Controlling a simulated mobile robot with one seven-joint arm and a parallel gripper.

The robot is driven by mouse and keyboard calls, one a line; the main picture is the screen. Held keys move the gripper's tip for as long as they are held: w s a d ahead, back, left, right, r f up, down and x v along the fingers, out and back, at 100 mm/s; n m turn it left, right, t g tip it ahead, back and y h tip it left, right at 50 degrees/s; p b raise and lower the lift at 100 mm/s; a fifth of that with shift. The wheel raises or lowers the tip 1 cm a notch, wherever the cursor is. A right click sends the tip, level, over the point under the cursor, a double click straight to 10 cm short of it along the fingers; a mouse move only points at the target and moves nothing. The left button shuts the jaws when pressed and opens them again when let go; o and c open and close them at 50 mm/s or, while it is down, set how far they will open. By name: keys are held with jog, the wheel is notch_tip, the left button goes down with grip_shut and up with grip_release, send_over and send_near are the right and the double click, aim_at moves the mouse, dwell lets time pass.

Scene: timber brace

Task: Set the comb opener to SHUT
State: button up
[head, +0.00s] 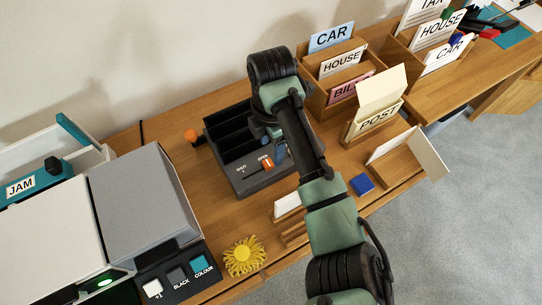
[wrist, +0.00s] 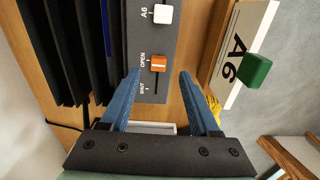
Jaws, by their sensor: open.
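The comb opener is the orange slider (wrist: 158,63) on the dark binding machine (head: 246,181). It sits at the OPEN end of its slot in the wrist view, with the SHUT mark lower down; the orange slider also shows in the head view (head: 267,163), beside OPEN. My gripper (wrist: 160,75) is open, its blue fingers pointing at the panel. The slider appears between the fingertips in the wrist view; I cannot tell whether they touch it or hover above. In the head view my arm hides part of the machine.
A white slider (wrist: 162,14) sits by the A6 mark on the same panel. An A6 card with a green block (wrist: 255,70) stands close right of my fingers. An orange ball knob (head: 191,135) sticks out at the machine's left. Wooden card holders (head: 318,100) stand behind.

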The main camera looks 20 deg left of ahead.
aim_at(271, 161)
notch_tip(271, 161, down, 6)
jog(key=shift+w+f, duration=0.1)
jog(key=shift+c, duration=0.3)
grip_shut()
jog(key=shift+a, duration=0.1)
dwell(1.2)
